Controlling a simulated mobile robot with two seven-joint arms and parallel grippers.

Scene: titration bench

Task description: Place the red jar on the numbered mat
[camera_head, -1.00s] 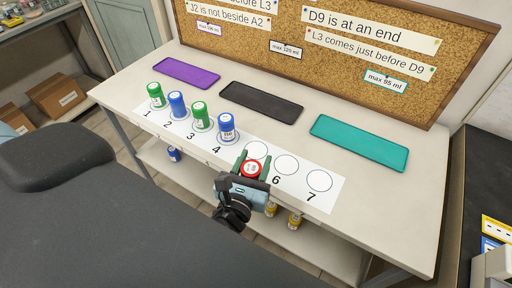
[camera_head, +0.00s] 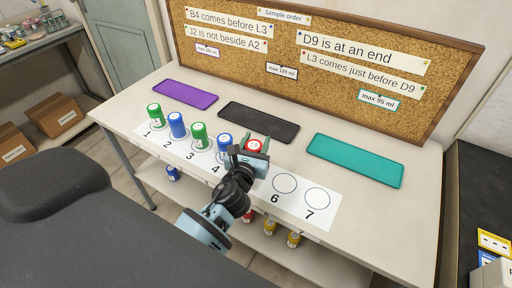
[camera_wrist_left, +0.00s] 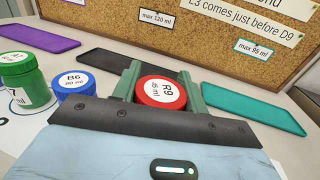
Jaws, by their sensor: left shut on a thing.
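The red jar (camera_head: 253,146), with a white lid label reading R9, is between the green fingers of my left gripper (camera_head: 254,145), which is shut on it. It also shows upright in the left wrist view (camera_wrist_left: 160,92). The white numbered mat (camera_head: 318,214) runs along the table's front. The jar appears over or just beyond the fifth spot, which my gripper hides; I cannot tell its height above the mat. Circles 6 and 7 are empty. Green and blue jars stand on spots 1 to 4. My right gripper is not in view.
The blue jar (camera_head: 224,146) on spot 4 stands close left of my gripper. Purple (camera_head: 185,94), black (camera_head: 258,122) and teal (camera_head: 355,160) trays lie behind the mat. The corkboard (camera_head: 330,62) rises at the back. More jars sit on the lower shelf (camera_head: 325,262).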

